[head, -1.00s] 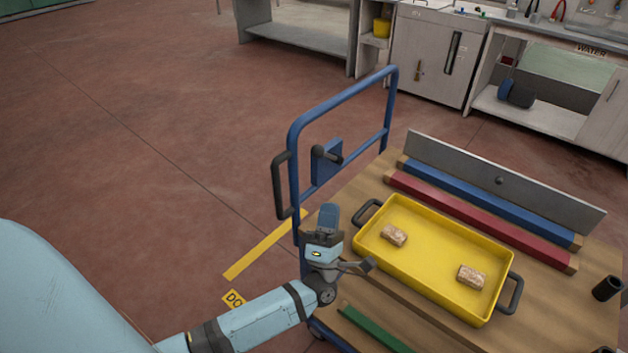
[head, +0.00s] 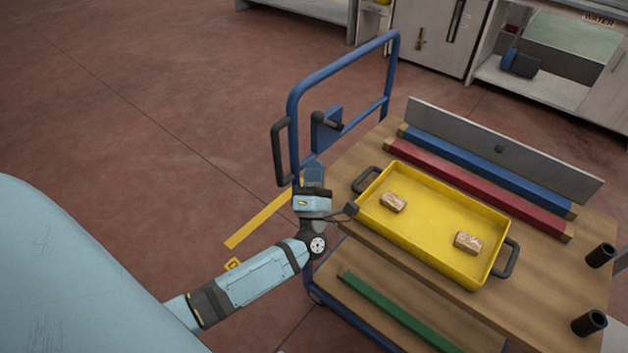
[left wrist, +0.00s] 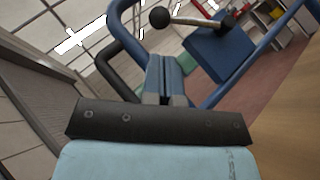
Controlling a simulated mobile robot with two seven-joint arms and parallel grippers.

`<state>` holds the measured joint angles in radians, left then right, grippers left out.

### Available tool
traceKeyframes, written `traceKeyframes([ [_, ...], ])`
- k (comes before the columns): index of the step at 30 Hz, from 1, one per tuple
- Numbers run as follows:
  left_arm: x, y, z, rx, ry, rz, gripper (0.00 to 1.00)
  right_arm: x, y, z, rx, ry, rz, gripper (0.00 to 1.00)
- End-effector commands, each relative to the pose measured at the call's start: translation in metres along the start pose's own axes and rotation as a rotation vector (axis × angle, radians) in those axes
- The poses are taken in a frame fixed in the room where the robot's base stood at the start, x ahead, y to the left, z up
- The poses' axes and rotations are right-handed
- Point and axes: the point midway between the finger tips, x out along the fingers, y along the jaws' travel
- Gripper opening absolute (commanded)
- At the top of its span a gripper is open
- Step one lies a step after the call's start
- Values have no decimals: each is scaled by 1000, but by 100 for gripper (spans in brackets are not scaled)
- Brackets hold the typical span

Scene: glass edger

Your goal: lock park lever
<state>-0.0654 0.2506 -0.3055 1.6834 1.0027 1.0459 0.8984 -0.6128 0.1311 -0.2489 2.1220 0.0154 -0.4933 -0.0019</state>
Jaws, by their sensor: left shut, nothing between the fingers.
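The park lever (head: 325,120) is a short rod with a dark knob on a blue box (head: 326,136) fixed to the cart's blue handle frame. In the left wrist view the lever's black ball knob (left wrist: 159,17) and pale rod show at the top, with the blue box (left wrist: 222,50) to the right. My left gripper (head: 314,172) is below the blue box in the head view, beside the frame. Its fingers (left wrist: 165,72) are together and empty, pointing toward the lever and apart from the knob. My right gripper is out of view.
A yellow tray (head: 428,255) with two tan blocks sits on the wooden cart top, right of my left gripper. Red (head: 480,190) and blue bars and a grey panel lie behind it. A black grip (head: 280,152) stands at the frame's left.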

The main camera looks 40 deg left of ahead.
Motion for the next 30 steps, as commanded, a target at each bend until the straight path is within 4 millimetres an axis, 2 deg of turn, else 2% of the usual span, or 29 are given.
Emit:
traceKeyframes([
  [1,14,1,1,0,-2,3,0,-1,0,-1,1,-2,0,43],
  [6,48,1,0,1,-1,2,0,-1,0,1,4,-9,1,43],
  [12,74,0,0,0,-2,1,0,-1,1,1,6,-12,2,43],
  [18,83,0,0,1,-1,-1,0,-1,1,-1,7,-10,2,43],
  [30,84,0,0,0,0,0,0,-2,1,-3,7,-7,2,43],
])
